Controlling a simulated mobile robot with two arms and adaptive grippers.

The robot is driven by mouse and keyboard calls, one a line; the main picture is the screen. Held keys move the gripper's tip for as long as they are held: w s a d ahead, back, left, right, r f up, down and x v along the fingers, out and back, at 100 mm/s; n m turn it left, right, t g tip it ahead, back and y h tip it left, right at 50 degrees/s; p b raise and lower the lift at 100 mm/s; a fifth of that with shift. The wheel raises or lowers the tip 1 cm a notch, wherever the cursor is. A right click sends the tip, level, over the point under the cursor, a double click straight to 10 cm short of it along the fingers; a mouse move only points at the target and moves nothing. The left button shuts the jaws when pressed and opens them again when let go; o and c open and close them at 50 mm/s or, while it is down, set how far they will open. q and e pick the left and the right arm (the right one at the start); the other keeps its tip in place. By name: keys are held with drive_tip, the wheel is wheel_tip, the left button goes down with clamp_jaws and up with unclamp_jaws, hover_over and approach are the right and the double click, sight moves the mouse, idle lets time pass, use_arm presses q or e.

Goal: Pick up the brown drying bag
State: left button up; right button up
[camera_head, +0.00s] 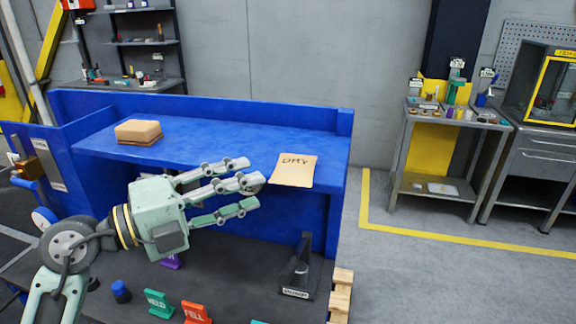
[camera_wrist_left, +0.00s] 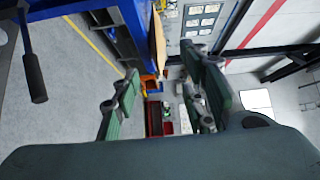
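The brown drying bag (camera_head: 294,171) is flat and tan, marked "DRY". It lies at the front edge of the blue shelf (camera_head: 220,148), near its right end. In the left wrist view a tan edge-on shape (camera_wrist_left: 158,42), probably the bag, shows beyond the fingers. My left gripper (camera_head: 252,185) has its fingers spread and pointing right, just left of the bag. It is open and empty, and the fingers also stand apart in the left wrist view (camera_wrist_left: 163,90). I cannot tell whether a fingertip touches the bag. My right gripper is not in view.
A tan block-like stack (camera_head: 138,132) sits on the shelf's left part. Below are a dark deck with a green tag (camera_head: 158,303), a red tag (camera_head: 196,312), and a black stand (camera_head: 297,267). A metal bench (camera_head: 447,119) stands right, beyond clear floor.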

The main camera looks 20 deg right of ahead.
sight(272, 182)
use_arm(q)
drive_tip(key=p+x, duration=0.2)
drive_tip(key=x, duration=0.3)
drive_tip(key=shift+w, duration=0.15)
drive_tip(key=shift+d+f+p, duration=0.1)
drive_tip(key=shift+d+p, duration=0.2)
drive_tip(key=shift+d, duration=0.05)
drive_tip(key=shift+w+d, duration=0.1)
drive_tip(key=shift+d, duration=0.05)
drive_tip(key=shift+f, duration=0.1)
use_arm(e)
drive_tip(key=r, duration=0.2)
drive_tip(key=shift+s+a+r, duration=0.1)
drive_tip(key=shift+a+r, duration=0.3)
use_arm(q)
clamp_jaws()
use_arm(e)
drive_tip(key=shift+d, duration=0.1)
